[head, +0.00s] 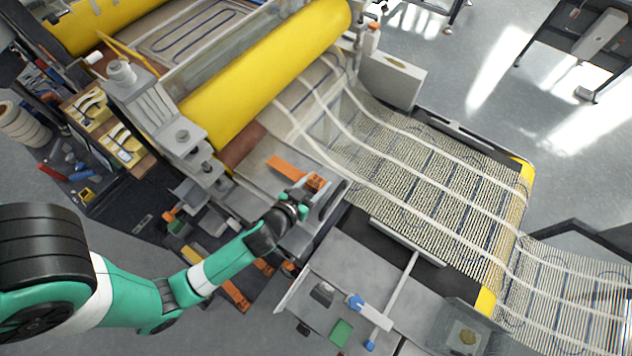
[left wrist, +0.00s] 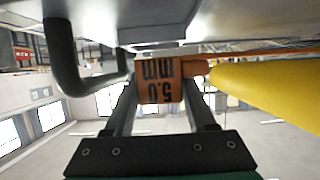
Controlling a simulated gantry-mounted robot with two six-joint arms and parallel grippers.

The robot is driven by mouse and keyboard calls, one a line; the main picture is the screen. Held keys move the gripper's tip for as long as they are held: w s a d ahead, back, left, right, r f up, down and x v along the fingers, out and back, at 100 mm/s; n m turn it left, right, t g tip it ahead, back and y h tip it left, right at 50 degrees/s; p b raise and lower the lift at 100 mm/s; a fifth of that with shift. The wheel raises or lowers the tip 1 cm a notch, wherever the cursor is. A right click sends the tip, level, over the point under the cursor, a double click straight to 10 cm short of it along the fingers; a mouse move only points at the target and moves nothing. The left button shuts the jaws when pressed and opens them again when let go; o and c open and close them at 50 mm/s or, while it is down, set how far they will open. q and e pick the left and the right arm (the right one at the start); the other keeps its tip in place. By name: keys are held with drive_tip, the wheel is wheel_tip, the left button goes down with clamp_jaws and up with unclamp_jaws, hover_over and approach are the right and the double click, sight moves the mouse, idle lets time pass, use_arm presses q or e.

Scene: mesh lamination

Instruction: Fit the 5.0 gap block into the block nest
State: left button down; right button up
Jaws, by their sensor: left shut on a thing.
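The 5.0 gap block is orange with dark "5.0 mm" lettering, upside down in the left wrist view (left wrist: 158,82). My left gripper (left wrist: 158,100) is shut on it, one finger on each side. In the head view the orange block (head: 316,182) shows at the tip of my left gripper (head: 303,199), above the grey plate in front of the yellow roller. I cannot clearly pick out the block nest; the gripper and grey parts hide the area. My right gripper is not in view.
A yellow roller (head: 262,75) lies close by; it also fills the right of the left wrist view (left wrist: 265,88). A black curved handle (left wrist: 65,60) is left of the block there. Mesh (head: 430,180) lies to the right. Other orange pieces (head: 236,295) lie below the arm.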

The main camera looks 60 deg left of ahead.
use_arm(q)
drive_tip(key=shift+f+b, duration=1.15)
drive_tip(key=shift+c, duration=0.7)
unclamp_jaws()
drive_tip(key=b+v, duration=0.1)
drive_tip(key=v, duration=0.9)
drive_tip(key=shift+s+d, duration=0.25)
drive_tip(key=shift+s+d+r, duration=0.1)
drive_tip(key=shift+s+r, duration=0.3)
drive_tip(key=shift+s, duration=0.05)
